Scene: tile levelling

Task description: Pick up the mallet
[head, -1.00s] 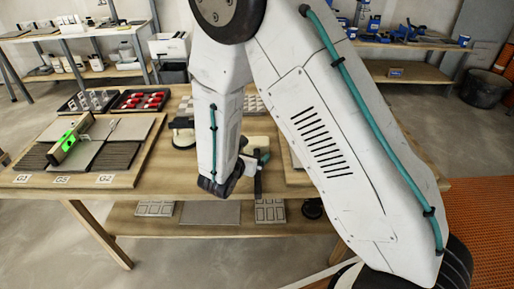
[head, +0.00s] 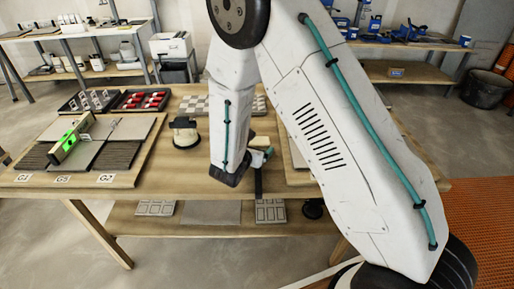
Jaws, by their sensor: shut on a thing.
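My gripper (head: 258,160) is at the front of the workbench, right of centre, and mostly hidden behind my own forearm. It is shut on what looks like the mallet (head: 259,184), of which a dark, narrow, upright part shows below the fingers at the bench's front edge. The mallet's head cannot be made out. Whether it is clear of the bench top cannot be told.
The workbench (head: 165,170) holds a tile board (head: 130,165) with a green level (head: 67,142) at left. A tray of red pieces (head: 140,101) is behind. A round-based tool with a dark handle (head: 185,124) stands left of my forearm. Bare wood lies between.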

